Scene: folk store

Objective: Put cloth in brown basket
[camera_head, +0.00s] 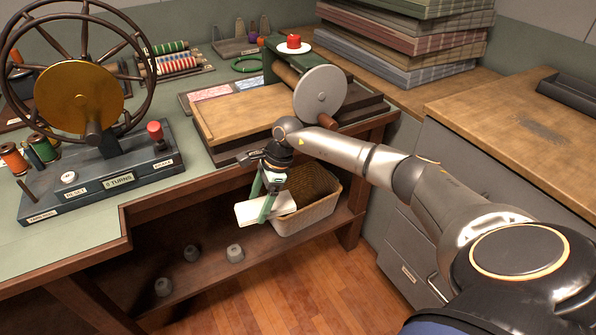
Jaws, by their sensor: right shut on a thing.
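The cloth (279,207) is a flat, pale cream piece. My right gripper (258,205) points down and is shut on it, with a finger on either side. The brown basket (312,214) is woven and open at the top. It stands on the shelf under the workbench. The cloth and gripper overlap the basket's left part in the picture; I cannot tell how high above its rim they are. Part of the basket's opening is hidden by the gripper and cloth. My left gripper is not in view.
The workbench edge and a wooden board (240,116) lie just above and behind the gripper. Several small grey weights (235,253) sit on the shelf left of the basket. A wheeled winder (80,95) stands at left. Grey drawers (400,240) are at right.

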